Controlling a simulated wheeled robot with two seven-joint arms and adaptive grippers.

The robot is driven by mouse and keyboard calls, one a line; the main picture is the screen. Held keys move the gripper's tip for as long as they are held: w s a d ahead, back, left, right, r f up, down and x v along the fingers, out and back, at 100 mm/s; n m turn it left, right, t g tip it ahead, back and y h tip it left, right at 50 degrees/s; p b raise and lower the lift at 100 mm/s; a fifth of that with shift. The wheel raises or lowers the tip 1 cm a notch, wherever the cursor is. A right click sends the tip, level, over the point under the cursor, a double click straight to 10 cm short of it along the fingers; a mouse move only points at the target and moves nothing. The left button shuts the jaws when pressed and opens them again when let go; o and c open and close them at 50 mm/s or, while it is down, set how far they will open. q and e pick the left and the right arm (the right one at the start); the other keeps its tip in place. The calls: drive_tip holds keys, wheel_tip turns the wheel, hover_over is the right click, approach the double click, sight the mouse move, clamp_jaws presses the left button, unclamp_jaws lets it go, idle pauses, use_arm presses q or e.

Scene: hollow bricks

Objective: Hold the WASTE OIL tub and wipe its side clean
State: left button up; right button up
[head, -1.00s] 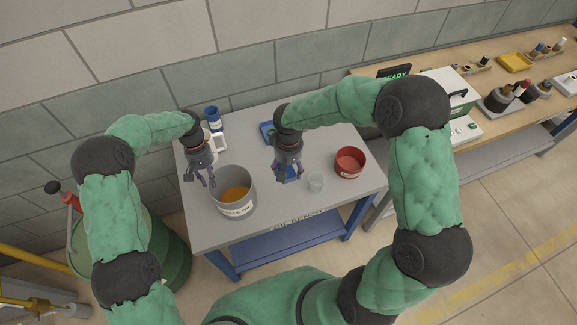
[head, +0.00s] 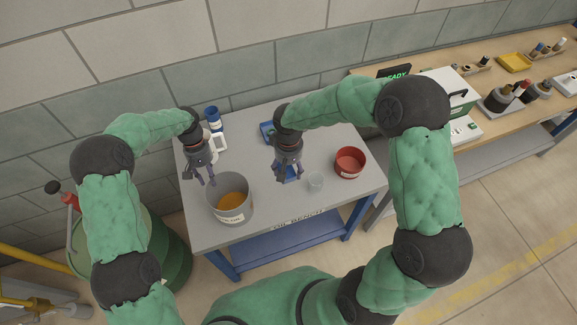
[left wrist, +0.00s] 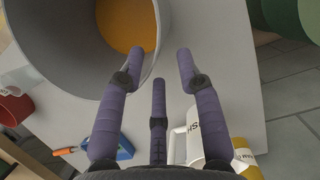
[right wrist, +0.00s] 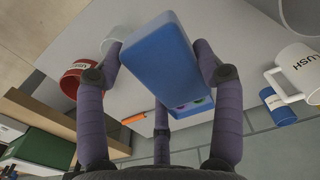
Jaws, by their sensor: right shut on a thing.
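The WASTE OIL tub (head: 215,209) is a grey round tub with amber liquid inside and a white label on its front. It stands at the left front of the bench, and its open top also shows in the left wrist view (left wrist: 62,45). My left gripper (head: 199,181) is open at the tub's back left rim. In the left wrist view the left finger overlaps the tub's mouth; I cannot tell whether it touches the wall. My right gripper (right wrist: 158,55) is shut on a blue block (right wrist: 163,58), held above the bench right of the tub.
A red tub (head: 350,163) and a small clear cup (head: 315,182) stand on the right of the bench (head: 272,204). A green drum (head: 172,250) stands left of the bench.

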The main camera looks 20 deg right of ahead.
use_arm(q)
drive_tip(key=v, duration=1.1)
